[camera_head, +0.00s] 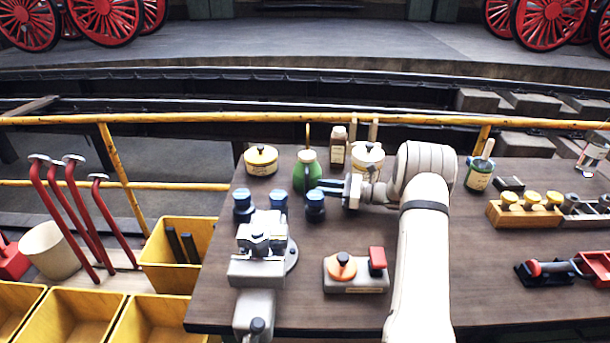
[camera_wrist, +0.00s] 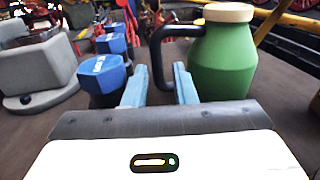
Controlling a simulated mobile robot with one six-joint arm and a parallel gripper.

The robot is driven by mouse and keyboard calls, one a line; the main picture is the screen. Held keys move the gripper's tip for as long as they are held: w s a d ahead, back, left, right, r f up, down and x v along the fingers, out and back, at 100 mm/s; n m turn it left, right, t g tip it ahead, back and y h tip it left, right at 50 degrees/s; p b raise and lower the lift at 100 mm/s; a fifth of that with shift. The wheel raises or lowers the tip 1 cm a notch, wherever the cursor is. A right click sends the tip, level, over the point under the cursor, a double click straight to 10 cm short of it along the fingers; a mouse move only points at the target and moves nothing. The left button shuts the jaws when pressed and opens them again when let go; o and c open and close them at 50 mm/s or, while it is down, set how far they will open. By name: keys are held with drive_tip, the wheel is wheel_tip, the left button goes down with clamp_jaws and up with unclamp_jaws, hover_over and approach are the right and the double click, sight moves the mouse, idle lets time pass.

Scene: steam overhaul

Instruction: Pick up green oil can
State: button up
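The green oil can (camera_head: 307,171) stands upright at the back of the workbench, left of my arm. In the wrist view the can (camera_wrist: 222,62) is large at the right, with a tan lid and a black handle (camera_wrist: 158,62) on its left side. My gripper (camera_head: 322,187) is low over the bench, beside the can. In the wrist view its two blue fingers (camera_wrist: 160,82) are apart. The black handle shows between and just beyond the fingertips; I cannot tell whether they touch it. The can's lower part is partly hidden behind the right finger.
Blue-capped pieces (camera_head: 278,202) stand close in front of the can, one (camera_wrist: 103,75) just left of my fingers. A grey vise (camera_head: 258,262) is nearer. A cream tin (camera_head: 261,160) and a brown bottle (camera_head: 338,149) flank the can. A yellow rail (camera_head: 215,119) runs behind.

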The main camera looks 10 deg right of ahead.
sight(312, 186)
drive_tip(key=p+x, duration=0.1)
drive_tip(key=x, duration=0.3)
drive_tip(key=shift+a, duration=0.2)
drive_tip(key=shift+c, duration=0.5)
clamp_jaws()
